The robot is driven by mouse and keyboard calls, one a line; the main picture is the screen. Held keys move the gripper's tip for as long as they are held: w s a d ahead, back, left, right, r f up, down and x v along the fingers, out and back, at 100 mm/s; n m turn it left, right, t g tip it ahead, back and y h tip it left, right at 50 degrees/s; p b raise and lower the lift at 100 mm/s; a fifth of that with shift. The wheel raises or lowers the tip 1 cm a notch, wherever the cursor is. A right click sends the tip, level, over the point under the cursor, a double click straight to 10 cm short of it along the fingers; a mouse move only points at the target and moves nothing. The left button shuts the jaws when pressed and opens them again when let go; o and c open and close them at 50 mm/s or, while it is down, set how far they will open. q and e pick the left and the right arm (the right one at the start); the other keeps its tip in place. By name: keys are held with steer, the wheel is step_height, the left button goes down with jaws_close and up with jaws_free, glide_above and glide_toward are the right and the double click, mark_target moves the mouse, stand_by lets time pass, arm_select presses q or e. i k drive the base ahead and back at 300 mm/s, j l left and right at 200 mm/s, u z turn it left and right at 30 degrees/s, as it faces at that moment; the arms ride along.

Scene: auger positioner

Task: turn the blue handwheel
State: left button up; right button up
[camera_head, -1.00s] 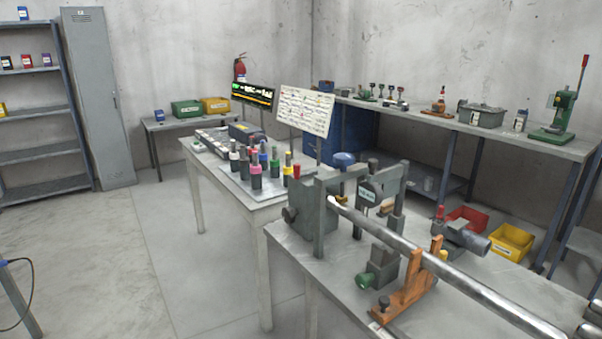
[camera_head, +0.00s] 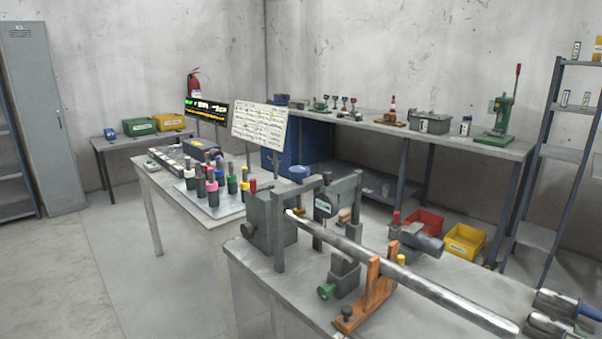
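The blue handwheel (camera_head: 299,172) appears as a small rounded blue piece at the top of the positioner (camera_head: 270,222), a grey-green frame on the near table. Its lower part is partly hidden by the frame's top bar. A long metal rod (camera_head: 400,272) runs from the frame toward the lower right, over an orange stand (camera_head: 372,292).
A second table (camera_head: 165,198) with coloured bottles stands behind left. Yellow (camera_head: 464,241) and red (camera_head: 424,222) bins lie beyond. Floor at left is clear.

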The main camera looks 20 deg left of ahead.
mark_target(298, 172)
steer(key=j+z, duration=0.1)
steer(key=z, duration=0.25)
steer(key=i+j+z, duration=0.1)
steer(key=z, duration=0.25)
steer(key=j+z, duration=0.45)
steer(key=j, duration=0.35)
steer(key=j+z, duration=0.1)
steer(key=j, duration=0.45)
steer(key=k+j+z, duration=0.1)
steer(key=j, duration=0.4)
steer(key=j+z, duration=0.1)
steer(key=j, duration=0.9)
steer(key=k+j, duration=0.15)
steer(key=j, duration=0.75)
steer(key=i+l, duration=0.35)
